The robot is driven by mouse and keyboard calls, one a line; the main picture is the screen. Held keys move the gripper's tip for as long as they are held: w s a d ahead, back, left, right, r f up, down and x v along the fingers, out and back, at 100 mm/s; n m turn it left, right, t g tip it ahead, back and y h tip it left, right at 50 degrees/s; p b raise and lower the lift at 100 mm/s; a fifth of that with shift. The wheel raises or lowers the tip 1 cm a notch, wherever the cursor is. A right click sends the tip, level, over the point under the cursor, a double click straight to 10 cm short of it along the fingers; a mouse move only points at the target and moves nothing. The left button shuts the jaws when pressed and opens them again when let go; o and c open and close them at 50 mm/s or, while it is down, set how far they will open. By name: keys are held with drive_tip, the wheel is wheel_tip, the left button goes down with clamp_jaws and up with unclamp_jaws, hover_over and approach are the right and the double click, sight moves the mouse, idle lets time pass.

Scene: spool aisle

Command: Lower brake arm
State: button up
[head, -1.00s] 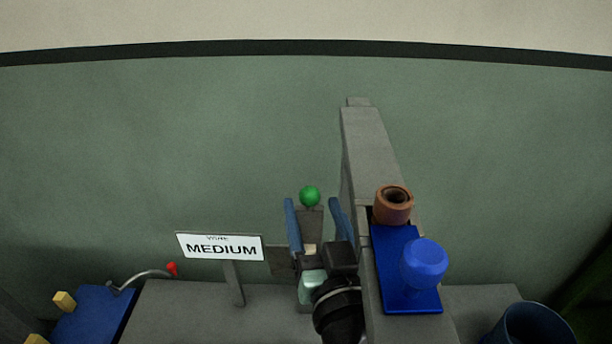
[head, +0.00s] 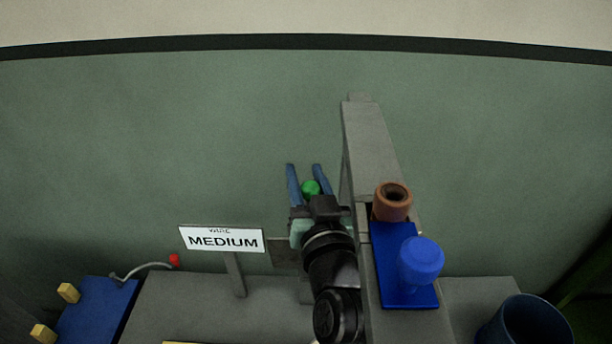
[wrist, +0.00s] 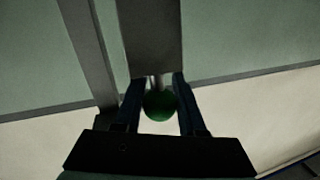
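A green ball knob (head: 311,188) stands behind the bench, left of the tall grey upright. It also shows in the wrist view (wrist: 160,106), on a short thin stem against a grey bar (wrist: 152,38). This looks like the brake arm's knob, though most of the arm is hidden behind my gripper. My gripper (head: 304,168) is open, with its blue fingers on either side of the knob and their tips reaching past it.
The tall grey upright (head: 370,150) stands close on the right, with a blue plate, blue knob (head: 421,260) and copper spool (head: 392,201). A "MEDIUM" sign (head: 222,240) stands left. A red-tipped lever (head: 174,260) and blue panel (head: 98,310) lie farther left; a dark bin (head: 527,322) is right.

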clamp_jaws()
idle(1.0)
